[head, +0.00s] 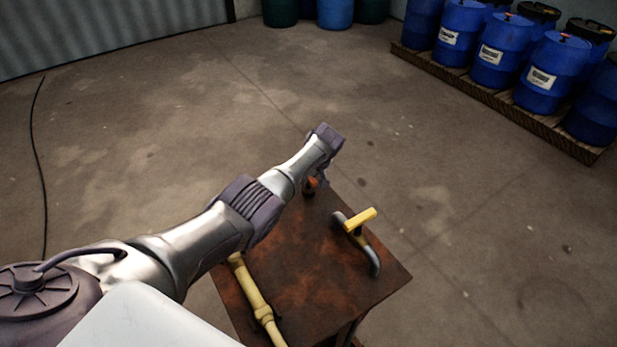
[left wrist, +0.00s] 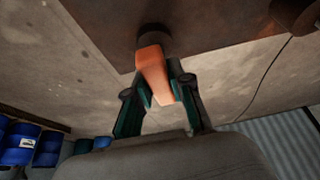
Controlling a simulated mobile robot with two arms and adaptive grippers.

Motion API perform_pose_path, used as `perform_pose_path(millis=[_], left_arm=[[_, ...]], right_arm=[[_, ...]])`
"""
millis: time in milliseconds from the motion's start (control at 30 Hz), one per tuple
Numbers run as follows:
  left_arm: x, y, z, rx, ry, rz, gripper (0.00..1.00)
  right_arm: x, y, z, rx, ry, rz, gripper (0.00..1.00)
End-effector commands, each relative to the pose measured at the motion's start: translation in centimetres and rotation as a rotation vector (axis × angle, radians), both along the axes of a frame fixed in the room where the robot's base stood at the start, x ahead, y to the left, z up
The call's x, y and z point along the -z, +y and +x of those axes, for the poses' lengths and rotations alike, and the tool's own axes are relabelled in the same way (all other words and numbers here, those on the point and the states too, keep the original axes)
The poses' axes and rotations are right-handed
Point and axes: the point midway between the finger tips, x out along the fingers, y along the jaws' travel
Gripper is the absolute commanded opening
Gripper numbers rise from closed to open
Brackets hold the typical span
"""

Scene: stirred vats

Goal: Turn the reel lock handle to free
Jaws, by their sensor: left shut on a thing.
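An orange handle (left wrist: 151,62), which I take to be the reel lock handle, sits on a dark round mount at the rusty table's edge in the left wrist view. My left gripper (left wrist: 158,80) is shut on it, with one dark green finger on each side. In the head view only a small part of the orange handle (head: 310,184) shows at the table's far corner. My left gripper (head: 321,172) and arm cover the rest. My right gripper is not in view.
The rusty table (head: 310,265) also bears a yellow grip (head: 360,219) on a bent grey bar and a yellow pipe-like part (head: 254,295). Blue drums (head: 505,50) stand on a pallet (head: 520,117) at the upper right. A black cable (head: 36,140) lies left. The floor between is clear.

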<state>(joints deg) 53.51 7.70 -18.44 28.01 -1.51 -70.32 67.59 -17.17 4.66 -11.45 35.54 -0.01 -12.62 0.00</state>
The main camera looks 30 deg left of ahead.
Motion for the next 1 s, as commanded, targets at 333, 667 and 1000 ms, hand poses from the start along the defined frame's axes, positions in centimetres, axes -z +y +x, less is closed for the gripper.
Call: perform_pose_path(millis=[333,667,1000], left_arm=[[0.0,0.0,0.0,-0.001,0.0,-0.001,0.47],[-0.2,-0.1,0.0,0.001,-0.002,-0.001,0.47],[-3.8,-1.4,-0.6,0.002,-0.005,-0.002,0.47]], right_arm=[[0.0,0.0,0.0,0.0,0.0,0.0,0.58],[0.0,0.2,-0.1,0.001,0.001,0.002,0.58],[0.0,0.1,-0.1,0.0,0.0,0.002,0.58]])
